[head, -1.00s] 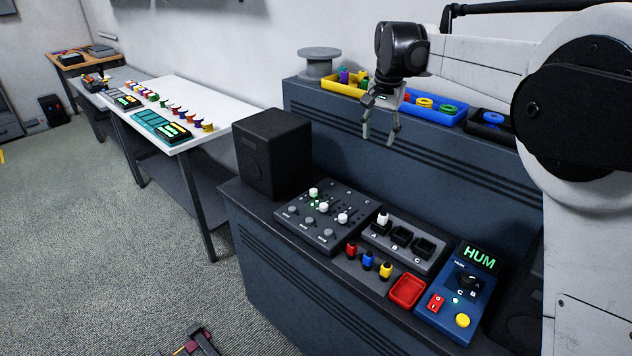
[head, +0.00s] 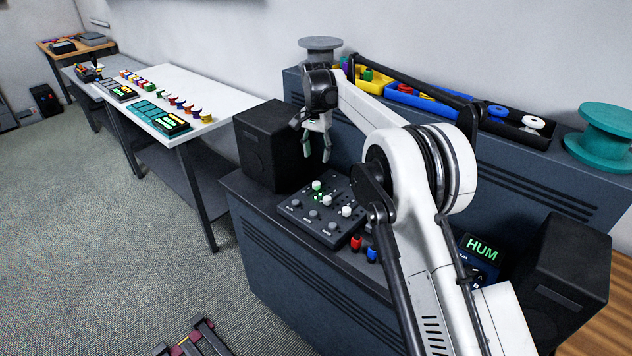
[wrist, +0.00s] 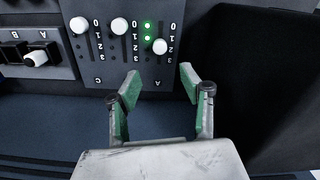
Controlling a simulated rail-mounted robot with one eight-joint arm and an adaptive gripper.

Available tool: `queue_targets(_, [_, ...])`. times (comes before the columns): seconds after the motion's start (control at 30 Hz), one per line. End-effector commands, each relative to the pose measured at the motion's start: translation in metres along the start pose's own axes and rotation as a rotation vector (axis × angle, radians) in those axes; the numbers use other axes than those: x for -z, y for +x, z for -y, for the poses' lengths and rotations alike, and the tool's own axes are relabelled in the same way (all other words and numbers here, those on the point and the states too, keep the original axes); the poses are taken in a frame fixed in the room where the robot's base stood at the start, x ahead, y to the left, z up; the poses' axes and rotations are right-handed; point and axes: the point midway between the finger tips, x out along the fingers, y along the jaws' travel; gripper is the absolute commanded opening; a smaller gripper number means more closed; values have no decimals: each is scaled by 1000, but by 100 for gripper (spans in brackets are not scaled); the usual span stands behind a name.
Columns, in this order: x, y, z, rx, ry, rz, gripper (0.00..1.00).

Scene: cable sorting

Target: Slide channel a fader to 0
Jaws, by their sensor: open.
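The mixer panel (head: 300,207) with white fader knobs lies on the dark bench next to the black speaker. In the wrist view the channel A fader (wrist: 160,46) is the right-hand knob, beside the 2 mark or close to it. Two green lights glow beside it. The other two knobs, channel C (wrist: 79,25) and the middle one (wrist: 119,26), sit near their 0 marks. My gripper (wrist: 160,80) is open and empty. Its fingertips appear below the channel A knob, either side of its column, not around it. In the head view my gripper (head: 318,158) hangs above the panel's far edge.
A black speaker (head: 266,145) stands left of the panel and another (head: 560,270) stands at right. Bins and an open black tray (head: 510,128) are on the raised shelf behind. My arm hides much of the bench's right side.

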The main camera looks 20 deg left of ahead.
Motion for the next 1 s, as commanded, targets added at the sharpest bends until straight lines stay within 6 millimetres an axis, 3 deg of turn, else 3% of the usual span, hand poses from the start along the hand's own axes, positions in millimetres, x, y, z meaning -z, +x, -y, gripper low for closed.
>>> queue_targets(0.5, [0,92,0,0,0,0,41])
queue_targets(0.7, [0,111,0,0,0,0,41])
queue_targets(1.0, [0,116,0,0,-1,0,41])
